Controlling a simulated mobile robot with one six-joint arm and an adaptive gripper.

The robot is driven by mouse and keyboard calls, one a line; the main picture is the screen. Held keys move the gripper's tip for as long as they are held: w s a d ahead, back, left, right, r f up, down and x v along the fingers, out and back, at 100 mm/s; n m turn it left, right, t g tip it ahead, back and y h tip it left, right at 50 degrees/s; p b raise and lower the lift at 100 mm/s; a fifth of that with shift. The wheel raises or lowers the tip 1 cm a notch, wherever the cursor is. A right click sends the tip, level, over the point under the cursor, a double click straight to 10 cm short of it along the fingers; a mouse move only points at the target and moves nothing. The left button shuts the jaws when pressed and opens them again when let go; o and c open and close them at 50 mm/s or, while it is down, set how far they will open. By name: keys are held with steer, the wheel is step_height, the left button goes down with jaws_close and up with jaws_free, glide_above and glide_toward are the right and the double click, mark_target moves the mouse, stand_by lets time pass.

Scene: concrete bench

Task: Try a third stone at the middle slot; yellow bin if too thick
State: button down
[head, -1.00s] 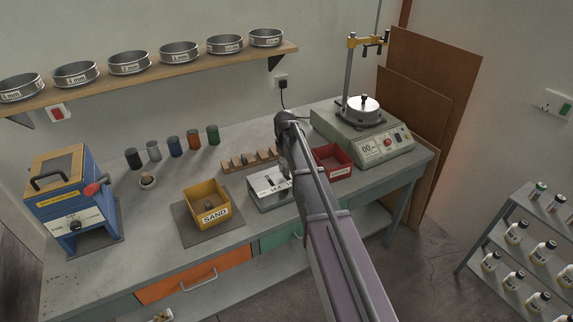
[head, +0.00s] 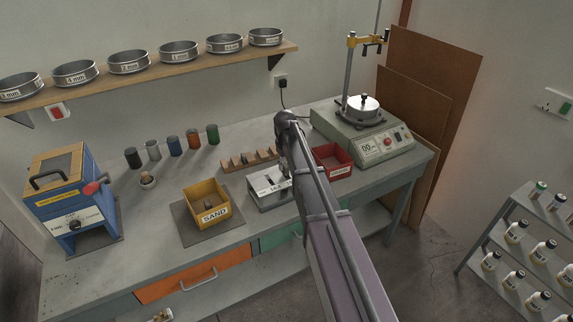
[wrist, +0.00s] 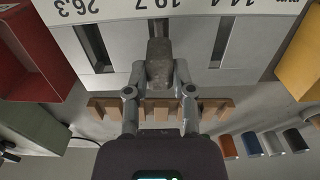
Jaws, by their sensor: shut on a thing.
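My gripper (wrist: 159,80) is shut on a grey-brown stone (wrist: 159,60), held between its two fingertips. A dark slot shows on each side. The numbers 26.3, 19.7 and 14.4 show upside down along the gauge's edge. In the head view my arm covers part of the gauge (head: 262,203). The yellow bin (head: 214,217), marked SAND, stands left of the gauge with a stone (head: 208,204) inside.
A notched wooden rack (head: 236,166) lies behind the gauge. A red bin (head: 334,173) is to its right, beside a green-grey machine (head: 380,148). Several coloured cylinders (head: 174,147) and a small bowl (head: 148,183) stand at the back left, near a blue machine (head: 72,205).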

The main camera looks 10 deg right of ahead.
mark_target(286, 165)
steer(key=shift+f+b, duration=0.35)
steer(key=shift+f, duration=0.05)
stand_by(0.5)
steer(key=shift+r, duration=0.2)
stand_by(0.3)
steer(key=shift+r+p, duration=3.35)
steer(key=shift+p, duration=0.2)
